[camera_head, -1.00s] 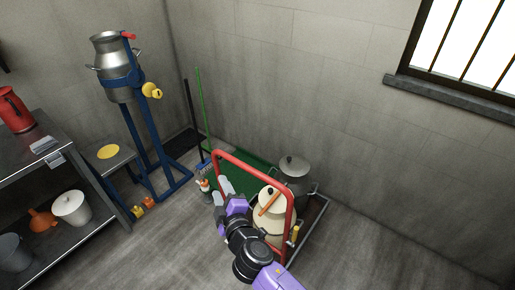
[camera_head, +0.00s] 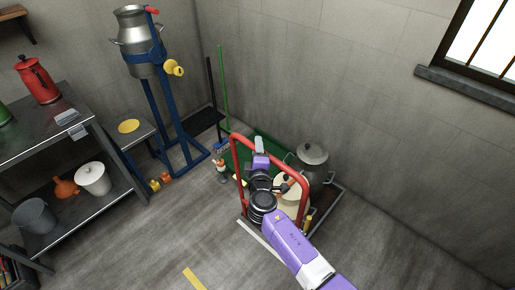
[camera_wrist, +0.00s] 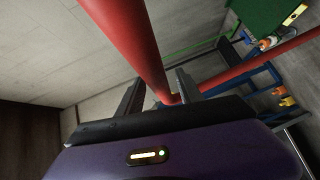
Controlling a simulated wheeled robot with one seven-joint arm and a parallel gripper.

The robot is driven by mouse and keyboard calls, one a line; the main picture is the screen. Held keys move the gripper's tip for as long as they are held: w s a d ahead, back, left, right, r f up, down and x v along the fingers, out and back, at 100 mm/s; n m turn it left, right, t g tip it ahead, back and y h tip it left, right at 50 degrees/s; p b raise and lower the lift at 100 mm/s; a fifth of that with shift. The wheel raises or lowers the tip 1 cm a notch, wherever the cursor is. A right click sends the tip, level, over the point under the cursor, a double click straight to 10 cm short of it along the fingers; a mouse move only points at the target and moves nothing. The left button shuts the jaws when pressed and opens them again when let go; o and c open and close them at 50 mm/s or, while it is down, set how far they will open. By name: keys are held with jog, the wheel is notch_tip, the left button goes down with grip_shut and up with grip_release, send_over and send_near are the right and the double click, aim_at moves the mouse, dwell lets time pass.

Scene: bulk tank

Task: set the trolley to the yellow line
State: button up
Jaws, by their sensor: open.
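The trolley has a red tube handle (camera_head: 235,158) and a low grey base frame (camera_head: 331,205). It carries a cream-coloured vessel (camera_head: 289,190) and a grey lidded can (camera_head: 313,167). My gripper (camera_head: 260,146) is open at the handle's top bar, and my arm hides part of the trolley. In the wrist view, the red tube (camera_wrist: 133,42) passes between the open fingers (camera_wrist: 158,92); contact cannot be told. A yellow line (camera_head: 194,278) lies on the floor at the bottom of the head view, left of the trolley. A pale line (camera_head: 260,239) lies nearer the trolley.
A metal shelf (camera_head: 98,205) with pots and a red jug (camera_head: 37,80) stands at the left. A blue stand (camera_head: 172,120) holds a metal can (camera_head: 136,40). A small bottle (camera_head: 221,171) stands near the trolley. Walls close in behind; the floor in front is clear.

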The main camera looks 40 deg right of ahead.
jog(key=shift+w, duration=0.1)
grip_shut()
dwell(1.4)
